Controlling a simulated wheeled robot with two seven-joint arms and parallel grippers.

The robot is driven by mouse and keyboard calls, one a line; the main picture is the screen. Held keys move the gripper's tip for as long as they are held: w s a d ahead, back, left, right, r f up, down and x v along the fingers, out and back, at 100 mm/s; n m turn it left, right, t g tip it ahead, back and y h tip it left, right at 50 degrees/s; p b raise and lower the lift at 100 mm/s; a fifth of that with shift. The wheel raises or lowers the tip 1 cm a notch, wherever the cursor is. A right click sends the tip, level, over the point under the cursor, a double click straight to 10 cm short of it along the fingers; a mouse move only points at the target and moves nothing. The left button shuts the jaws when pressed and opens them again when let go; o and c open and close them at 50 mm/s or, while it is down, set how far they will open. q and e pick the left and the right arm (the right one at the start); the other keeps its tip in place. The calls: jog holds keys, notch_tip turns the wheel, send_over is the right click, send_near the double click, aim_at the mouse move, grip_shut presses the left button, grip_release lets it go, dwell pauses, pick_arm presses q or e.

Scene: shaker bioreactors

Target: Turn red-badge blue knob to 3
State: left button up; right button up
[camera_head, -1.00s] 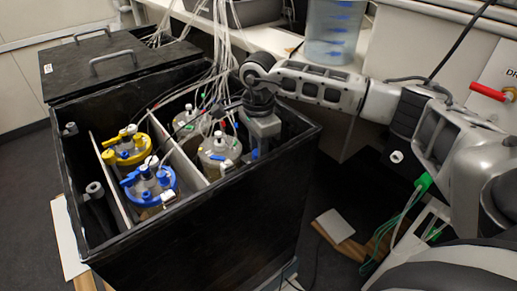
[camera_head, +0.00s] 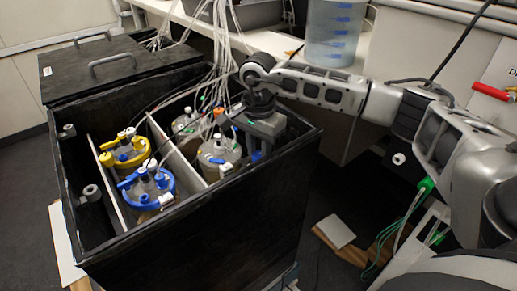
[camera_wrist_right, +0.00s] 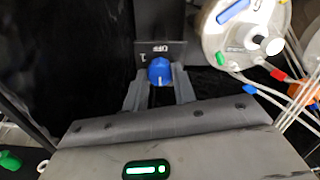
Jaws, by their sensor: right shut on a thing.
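A blue knob (camera_wrist_right: 159,69) sits on a dark panel (camera_wrist_right: 176,48) in the right wrist view, between the two grey fingers of my right gripper (camera_wrist_right: 159,92). A short white mark shows on the knob, on the side facing the gripper. "OFF" and "1" are printed on the panel beside the knob; I see no "3". My right gripper (camera_head: 257,154) is shut on the knob, pointing down into the right part of the black box; a bit of blue shows at its tip in the head view. I cannot make out a red badge. My left gripper is out of view.
The black box (camera_head: 205,230) holds lidded vessels: a yellow one (camera_head: 126,150), a blue one (camera_head: 149,187) and paler ones beside my gripper, including a near one (camera_head: 219,152). Tubes and cables hang over them. A divider (camera_head: 175,150) splits the box. Its rim is close to my gripper.

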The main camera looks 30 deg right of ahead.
aim_at(258, 154)
jog(key=shift+r, duration=0.1)
jog(key=o, duration=1)
notch_tip(258, 154, up, 16)
jog(key=shift+f+p, duration=0.1)
jog(key=shift+p, duration=0.55)
